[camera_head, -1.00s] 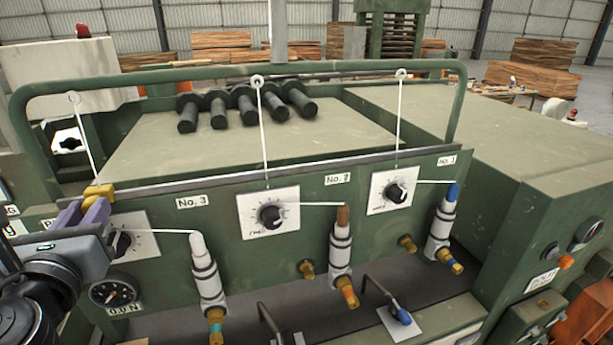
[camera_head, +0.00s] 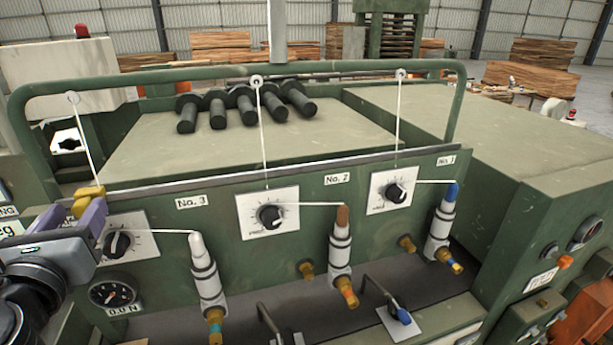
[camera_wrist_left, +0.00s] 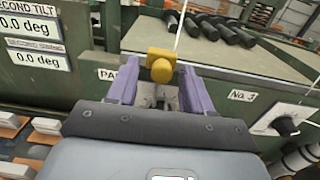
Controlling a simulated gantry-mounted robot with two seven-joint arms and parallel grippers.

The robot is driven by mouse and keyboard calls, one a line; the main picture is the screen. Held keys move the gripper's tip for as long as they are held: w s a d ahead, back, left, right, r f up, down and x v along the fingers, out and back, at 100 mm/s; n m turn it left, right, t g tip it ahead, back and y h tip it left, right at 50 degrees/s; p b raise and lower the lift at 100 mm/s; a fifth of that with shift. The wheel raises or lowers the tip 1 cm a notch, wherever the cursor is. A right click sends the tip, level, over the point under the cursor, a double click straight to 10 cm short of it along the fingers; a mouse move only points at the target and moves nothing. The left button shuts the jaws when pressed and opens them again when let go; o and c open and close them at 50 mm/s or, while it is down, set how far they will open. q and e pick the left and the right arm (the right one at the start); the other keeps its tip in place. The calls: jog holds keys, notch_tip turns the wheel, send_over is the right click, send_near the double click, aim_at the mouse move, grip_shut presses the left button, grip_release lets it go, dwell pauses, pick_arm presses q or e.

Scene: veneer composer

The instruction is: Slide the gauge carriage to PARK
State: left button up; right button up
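The gauge carriage seems to be the yellow block with a round knob (camera_head: 88,197) at the left end of the dark rail; a white cord runs up from it. It also shows in the wrist view (camera_wrist_left: 161,67), just right of a partly covered label starting "PA" (camera_wrist_left: 107,74). My left gripper (camera_head: 70,214) has purple fingers spread apart. In the wrist view, the fingers (camera_wrist_left: 158,88) lie on either side of the knob with visible gaps, and nothing is held between them. My right gripper is not in view.
The rail (camera_head: 250,172) runs right along the panel's top edge. Below are the No. 3 dial (camera_head: 118,243), No. 2 dial (camera_head: 270,215) and No. 1 dial (camera_head: 396,192), with cords to upright cylinders. A green tubular bar (camera_head: 330,68) arches above. A force gauge (camera_head: 112,293) reads 0.0 N.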

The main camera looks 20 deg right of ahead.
aim_at(78, 212)
pick_arm(q)
jog(key=shift+s, duration=0.1)
dwell(0.3)
jog(key=shift+s+p, duration=1)
jog(key=shift+p, duration=0.15)
jog(key=shift+s+p, duration=0.9)
jog(key=shift+s, duration=0.5)
